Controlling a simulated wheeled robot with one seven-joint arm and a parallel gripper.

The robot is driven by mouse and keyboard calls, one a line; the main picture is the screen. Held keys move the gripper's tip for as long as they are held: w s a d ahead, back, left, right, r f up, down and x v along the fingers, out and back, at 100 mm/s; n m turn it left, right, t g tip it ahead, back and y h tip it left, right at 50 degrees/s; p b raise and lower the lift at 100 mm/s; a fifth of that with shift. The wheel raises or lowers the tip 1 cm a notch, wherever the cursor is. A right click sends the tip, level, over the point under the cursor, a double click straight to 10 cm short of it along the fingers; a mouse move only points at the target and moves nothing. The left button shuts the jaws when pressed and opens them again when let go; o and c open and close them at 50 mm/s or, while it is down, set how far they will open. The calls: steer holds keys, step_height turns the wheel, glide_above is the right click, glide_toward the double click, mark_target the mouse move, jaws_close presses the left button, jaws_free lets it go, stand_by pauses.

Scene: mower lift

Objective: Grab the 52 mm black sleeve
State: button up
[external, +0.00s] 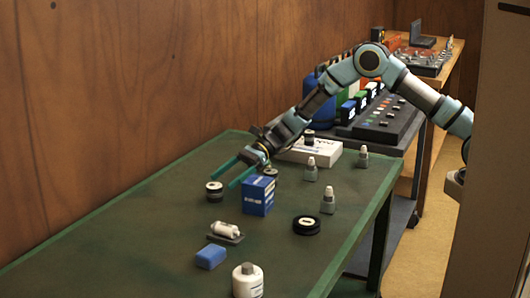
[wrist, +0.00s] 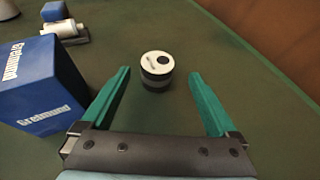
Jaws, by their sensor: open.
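A short black cylinder with a white band and a pale top with a dark hole (wrist: 156,72) stands upright on the green table. It also shows in the external view (external: 214,191). I cannot read its size, so I cannot tell for certain that it is the 52 mm sleeve. My gripper (wrist: 160,74) is open and empty, its two green fingers pointing toward this cylinder, which appears between the fingertips in the wrist view. In the external view my gripper (external: 222,181) is just above and to the right of it. Another low black ring-like part (external: 306,225) lies farther right.
A blue box (wrist: 40,85) stands close to the left finger in the wrist view. A white roller on a dark stand (external: 227,230), a blue block (external: 211,257), a white bottle (external: 247,281) and several grey-and-white bottles (external: 328,201) stand around. The far-left table is clear.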

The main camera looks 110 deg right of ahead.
mark_target(221, 185)
steer(key=x, duration=0.2)
steer(key=p+x, duration=0.1)
steer(key=x, duration=0.2)
steer(key=shift+w+a+f+p, duration=0.1)
steer(key=shift+a+f+p, duration=0.2)
steer(key=shift+f, duration=0.1)
jaws_close()
stand_by(0.4)
steer(key=shift+r, duration=0.1)
